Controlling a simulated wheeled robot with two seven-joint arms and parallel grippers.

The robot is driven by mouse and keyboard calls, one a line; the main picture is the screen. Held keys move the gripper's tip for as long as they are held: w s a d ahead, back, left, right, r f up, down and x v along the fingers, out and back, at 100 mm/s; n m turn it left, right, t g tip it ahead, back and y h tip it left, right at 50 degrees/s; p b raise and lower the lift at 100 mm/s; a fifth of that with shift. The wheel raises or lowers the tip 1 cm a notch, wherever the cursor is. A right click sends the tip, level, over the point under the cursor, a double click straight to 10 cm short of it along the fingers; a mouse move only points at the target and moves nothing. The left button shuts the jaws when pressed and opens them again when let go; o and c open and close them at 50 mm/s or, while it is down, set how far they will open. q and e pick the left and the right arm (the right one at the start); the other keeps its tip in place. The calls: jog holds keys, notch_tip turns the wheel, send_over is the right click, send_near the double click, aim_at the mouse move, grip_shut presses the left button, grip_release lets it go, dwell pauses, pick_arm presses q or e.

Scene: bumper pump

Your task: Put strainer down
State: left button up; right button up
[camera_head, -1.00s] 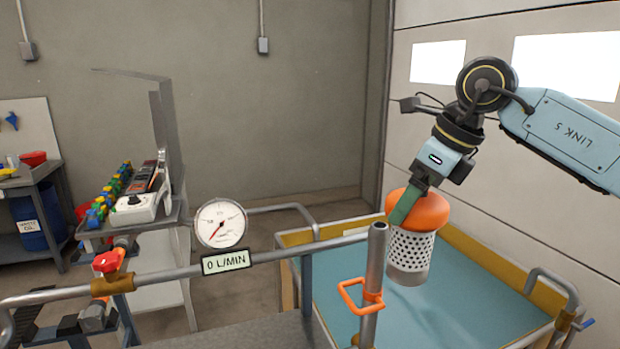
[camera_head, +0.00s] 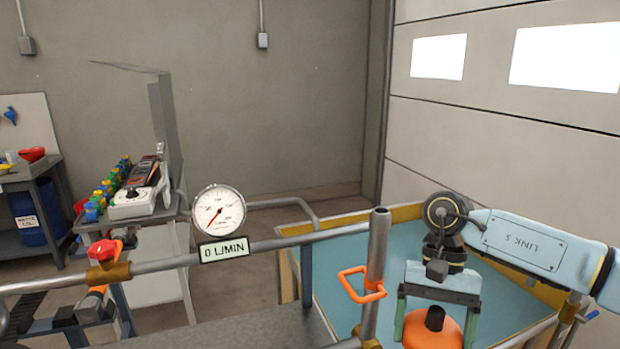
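The strainer (camera_head: 432,333) has an orange cap with a dark opening in its top. It is low in the view, cut off by the bottom edge. Its white perforated body is out of view. My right gripper (camera_head: 435,325) points down over it, with one green finger against each side of the orange cap. The gripper looks shut on the cap. What lies under the strainer is hidden. My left gripper is not in view.
A blue-floored basin with a yellow rim (camera_head: 350,225) lies behind my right arm. A metal post with an orange handle (camera_head: 362,284) stands left of the strainer. A gauge (camera_head: 218,211) and a 0 L/MIN display (camera_head: 224,249) sit on the long pipe.

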jog(key=f+n, duration=0.1)
jog(key=s+f+n+h, duration=0.1)
jog(key=s+f+n, duration=0.1)
jog(key=shift+s+d+f+n, duration=0.15)
jog(key=shift+d+f+n, duration=0.15)
jog(key=shift+n, duration=0.1)
